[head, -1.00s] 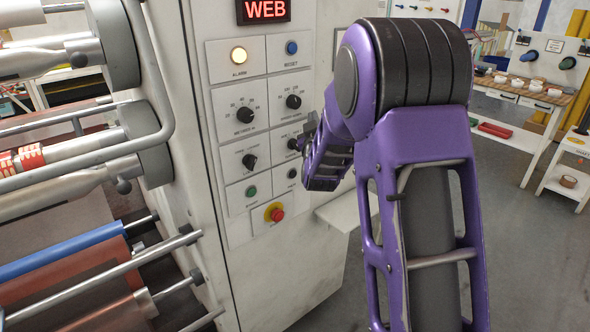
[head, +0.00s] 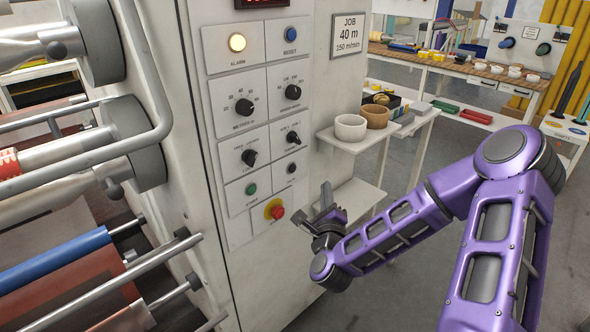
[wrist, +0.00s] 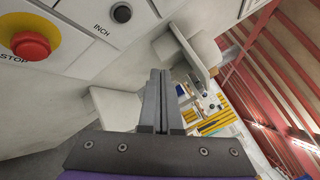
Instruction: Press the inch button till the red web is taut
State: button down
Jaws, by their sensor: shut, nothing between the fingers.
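The inch button (head: 291,168) is a small dark round button low on the right column of the control panel. In the wrist view the black button (wrist: 121,13) sits beside the word INCH at the top. My gripper (head: 326,192) is shut and empty, right of the panel's lower edge and apart from the button. In the wrist view its fingertips (wrist: 159,74) lie together, below and right of the button. The red web (head: 75,283) is a brownish-red sheet among the rollers at lower left; I cannot tell its tension.
The red stop button (head: 277,212) on its yellow disc is below the inch button. A green button (head: 251,189) is at its left. A shelf (head: 350,140) with two bowls juts out right of the panel.

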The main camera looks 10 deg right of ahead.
aim_at(293, 169)
dwell(0.3)
jog(key=w+a, duration=0.5)
jog(key=w, duration=0.2)
jog(key=shift+b, duration=0.35)
jog(key=shift+w+a, duration=0.15)
jog(key=shift+w, duration=0.05)
dwell(1.8)
jog(key=shift+w+a, duration=0.2)
jog(key=shift+w+a+b, duration=0.2)
jog(key=shift+w+b, duration=0.1)
jog(key=shift+b, duration=0.1)
dwell(0.5)
jog(key=shift+s+d, duration=0.1)
dwell(0.4)
jog(key=shift+s+d, duration=0.35)
jog(key=shift+s, duration=0.2)
